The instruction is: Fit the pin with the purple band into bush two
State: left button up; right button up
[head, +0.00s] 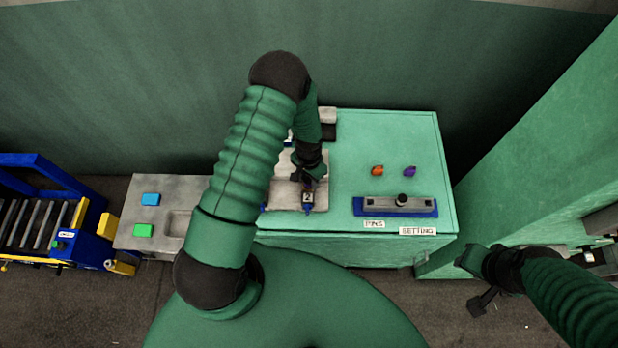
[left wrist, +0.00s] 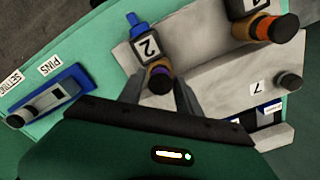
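The pin with the purple band (left wrist: 159,76) stands at bush two, the block marked 2 (left wrist: 147,47), on a pale plate; its dark head points up at the left wrist camera. The pin's lower end is hidden, so its depth in the bush cannot be seen. Bush two also shows in the head view (head: 308,197). My left gripper (left wrist: 160,88) has its fingers on either side of the pin, with small gaps showing. It is over bush two in the head view (head: 308,180).
An orange-banded pin (left wrist: 268,27) stands at another bush. A blue holder (head: 365,209) with a grey bar sits behind the PINS and SETTING labels. Small orange (head: 377,170) and purple (head: 410,171) pieces are on the green table (head: 350,130). A grey side table (head: 128,212) is at left.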

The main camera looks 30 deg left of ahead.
pick_arm(q)
jog(key=shift+o, duration=1)
jog(key=shift+r, duration=0.15)
notch_tip(320, 180, up, 16)
jog(key=b, duration=0.3)
jog(key=shift+r, duration=0.2)
